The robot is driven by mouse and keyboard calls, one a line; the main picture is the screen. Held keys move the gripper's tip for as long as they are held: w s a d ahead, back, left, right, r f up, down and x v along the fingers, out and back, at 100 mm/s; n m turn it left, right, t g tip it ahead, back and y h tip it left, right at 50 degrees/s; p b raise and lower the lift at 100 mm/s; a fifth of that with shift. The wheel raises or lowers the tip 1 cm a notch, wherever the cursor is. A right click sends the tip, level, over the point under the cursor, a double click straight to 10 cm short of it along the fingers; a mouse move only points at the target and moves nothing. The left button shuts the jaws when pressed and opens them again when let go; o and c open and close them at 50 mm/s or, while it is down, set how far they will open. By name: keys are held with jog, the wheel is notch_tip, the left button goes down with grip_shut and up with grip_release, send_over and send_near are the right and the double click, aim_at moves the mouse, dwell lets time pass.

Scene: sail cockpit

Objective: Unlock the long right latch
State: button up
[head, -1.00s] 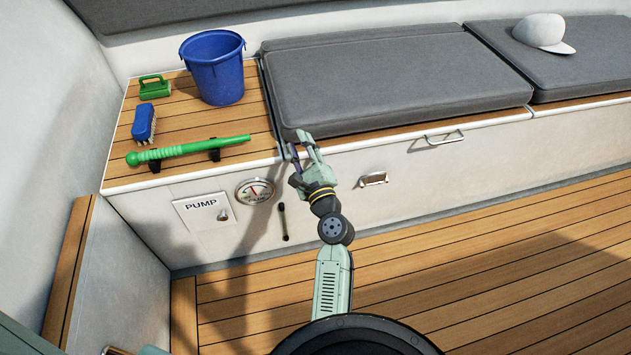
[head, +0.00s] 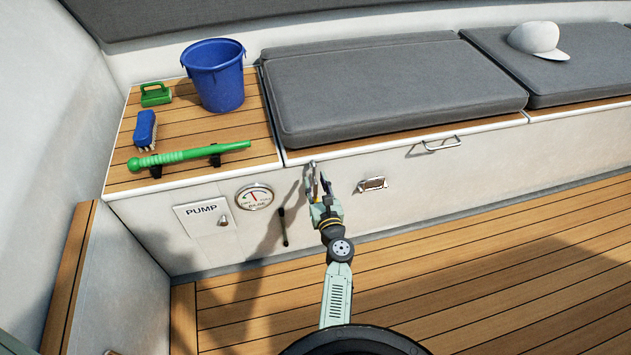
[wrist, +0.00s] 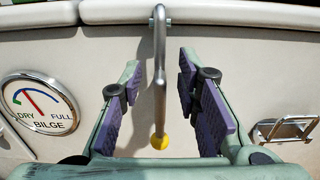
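The long latch (wrist: 160,75) is a grey metal lever with a yellow ball tip. In the wrist view it hangs straight down the white locker front from a pivot near the lid's edge. My gripper (wrist: 158,95) is open, with one purple-padded finger on each side of the lever and a visible gap on both sides. In the head view my gripper (head: 316,180) is at the locker front below the grey cushion (head: 390,85), and it largely hides the latch.
A small metal latch (head: 372,184) is right of my gripper. The bilge gauge (head: 254,196), a dark stick-like fitting (head: 283,227) and the PUMP panel (head: 203,212) are left. A lid handle (head: 441,144) projects at right. A green bar (head: 188,157) and blue bucket (head: 214,75) sit on the counter.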

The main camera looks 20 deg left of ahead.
jog(key=shift+w+a, duration=0.3)
jog(key=shift+w, duration=0.1)
grip_shut()
dwell(0.7)
